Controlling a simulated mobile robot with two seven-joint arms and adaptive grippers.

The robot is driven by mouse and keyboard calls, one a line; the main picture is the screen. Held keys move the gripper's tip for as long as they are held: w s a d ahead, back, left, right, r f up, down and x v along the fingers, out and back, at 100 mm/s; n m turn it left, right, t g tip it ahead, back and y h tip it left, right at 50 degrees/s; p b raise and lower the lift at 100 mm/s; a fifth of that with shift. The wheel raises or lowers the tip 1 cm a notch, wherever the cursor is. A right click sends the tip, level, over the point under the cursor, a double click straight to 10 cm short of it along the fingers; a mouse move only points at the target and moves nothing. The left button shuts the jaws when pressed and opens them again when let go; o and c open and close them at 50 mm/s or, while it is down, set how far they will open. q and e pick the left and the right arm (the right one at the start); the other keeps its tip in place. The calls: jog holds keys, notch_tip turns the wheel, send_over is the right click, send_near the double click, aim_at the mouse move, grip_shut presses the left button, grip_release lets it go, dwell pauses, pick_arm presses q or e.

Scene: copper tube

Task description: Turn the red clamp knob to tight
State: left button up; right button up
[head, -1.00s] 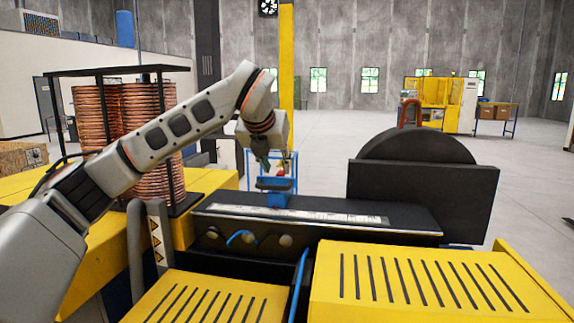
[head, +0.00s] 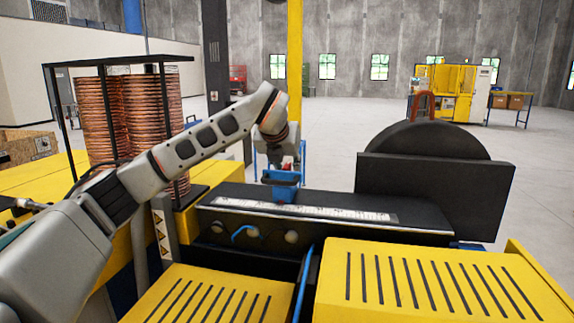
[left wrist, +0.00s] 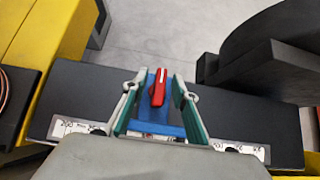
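The red clamp knob (left wrist: 158,88) shows in the left wrist view, on top of a blue clamp (left wrist: 150,128). A white line runs along the knob. In the head view the blue clamp (head: 281,186) stands on the black bench, and the knob is mostly hidden by my gripper. My left gripper (left wrist: 157,100) is open, its two green-lined fingers apart on either side of the knob with gaps between. In the head view the left gripper (head: 280,163) points down over the clamp. My right gripper is not in view.
The black bench (head: 360,205) carries a white printed scale strip (head: 330,213). A large black half-round guard (head: 435,170) stands to the right. Copper coils (head: 105,115) in a black rack stand to the left. Yellow slotted covers (head: 420,280) lie in front.

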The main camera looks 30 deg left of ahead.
pick_arm(q)
grip_shut()
jog(key=shift+m+h, duration=0.3)
jog(key=m+h, duration=0.3)
jog(key=m, duration=0.1)
jog(key=shift+a, duration=0.1)
jog(key=m+h, duration=0.3)
jog(key=m, duration=0.1)
jog(key=shift+g, duration=0.3)
jog(key=m+g+h, duration=0.1)
jog(key=m, duration=0.2)
jog(key=m+g+h, duration=0.2)
jog(key=shift+m, duration=0.4)
jog(key=shift+m+h, duration=0.3)
jog(key=shift+m+g, duration=0.4)
jog(key=shift+g, duration=0.1)
jog(key=shift+m+g+h, duration=0.3)
jog(key=shift+m+g, duration=0.1)
jog(key=shift+m, duration=0.1)
